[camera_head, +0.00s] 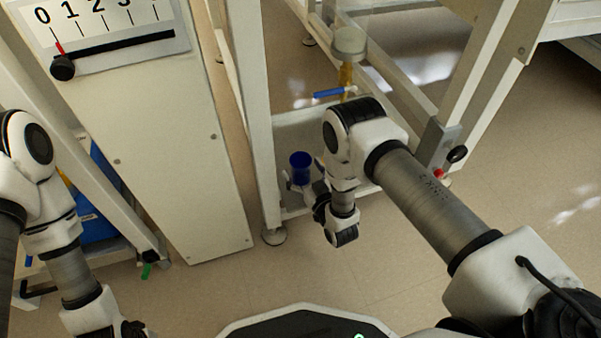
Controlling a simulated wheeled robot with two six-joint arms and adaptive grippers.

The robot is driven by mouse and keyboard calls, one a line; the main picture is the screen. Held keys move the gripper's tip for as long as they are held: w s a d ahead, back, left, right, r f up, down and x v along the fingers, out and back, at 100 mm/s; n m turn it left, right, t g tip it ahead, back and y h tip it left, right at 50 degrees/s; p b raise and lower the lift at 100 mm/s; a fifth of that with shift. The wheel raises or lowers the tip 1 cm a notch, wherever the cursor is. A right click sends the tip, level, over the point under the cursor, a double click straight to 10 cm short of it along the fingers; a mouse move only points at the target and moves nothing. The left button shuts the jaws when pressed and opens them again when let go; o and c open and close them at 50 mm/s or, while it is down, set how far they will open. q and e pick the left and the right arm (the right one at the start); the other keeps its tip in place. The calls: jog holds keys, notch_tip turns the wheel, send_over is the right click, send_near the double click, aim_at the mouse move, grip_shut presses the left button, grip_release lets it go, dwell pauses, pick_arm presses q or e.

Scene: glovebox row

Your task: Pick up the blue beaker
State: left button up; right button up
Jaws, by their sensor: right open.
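The blue beaker (300,168) stands upright on the low shelf of the white frame, near its front left post. It is dark blue and looks empty. My right gripper (297,184) is open, with its fingers at the lower part of the beaker; my wrist is to the right of it. Whether the fingers touch the beaker is too small to tell. My left arm comes in at the left edge, and its gripper is not in the picture.
A white cabinet (185,150) with a numbered scale stands left of the frame. The frame's post (253,110) rises close to the beaker's left. A valve with a blue handle (328,94) is above the shelf. Floor is clear in front.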

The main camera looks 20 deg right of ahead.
jog(key=c, duration=1)
jog(key=shift+r, duration=0.1)
